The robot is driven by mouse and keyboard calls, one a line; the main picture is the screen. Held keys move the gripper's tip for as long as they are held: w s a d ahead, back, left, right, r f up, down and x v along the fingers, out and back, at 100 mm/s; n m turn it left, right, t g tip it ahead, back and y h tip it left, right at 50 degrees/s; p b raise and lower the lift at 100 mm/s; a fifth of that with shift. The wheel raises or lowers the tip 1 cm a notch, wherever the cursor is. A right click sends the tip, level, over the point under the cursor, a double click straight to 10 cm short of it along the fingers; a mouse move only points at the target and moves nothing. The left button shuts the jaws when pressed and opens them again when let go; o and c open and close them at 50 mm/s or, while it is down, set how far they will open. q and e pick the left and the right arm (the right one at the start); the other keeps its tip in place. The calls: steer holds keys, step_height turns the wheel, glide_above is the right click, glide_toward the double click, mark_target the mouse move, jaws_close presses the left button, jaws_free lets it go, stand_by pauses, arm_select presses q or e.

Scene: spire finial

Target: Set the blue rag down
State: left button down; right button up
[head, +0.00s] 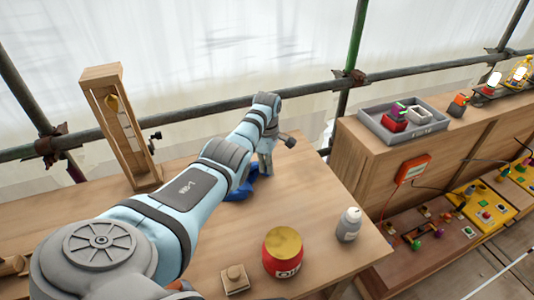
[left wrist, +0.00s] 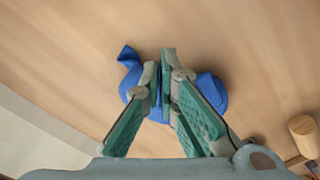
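The blue rag (head: 238,191) is a crumpled dark blue cloth at the wooden table, partly hidden behind my left arm in the head view. In the left wrist view the rag (left wrist: 209,90) bulges out on both sides of the fingers, against the wooden tabletop. My left gripper (head: 266,172) points down at the rag. In the left wrist view the fingertips of my left gripper (left wrist: 160,68) are close together, with blue cloth between the fingers. I cannot tell whether the cloth rests fully on the table. My right gripper is not in view.
On the table (head: 315,230) stand a red oil tin (head: 283,262), a grey bottle (head: 348,224), a small wooden block (head: 234,279) and a tall wooden frame (head: 125,130). A grey tray (head: 375,128) sits on the cabinet at right. Bare tabletop lies right of the rag.

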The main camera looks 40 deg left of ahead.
arm_select(q)
steer(key=c, duration=1.2)
jaws_free()
steer(key=shift+o, duration=0.2)
step_height(320, 180, up, 12)
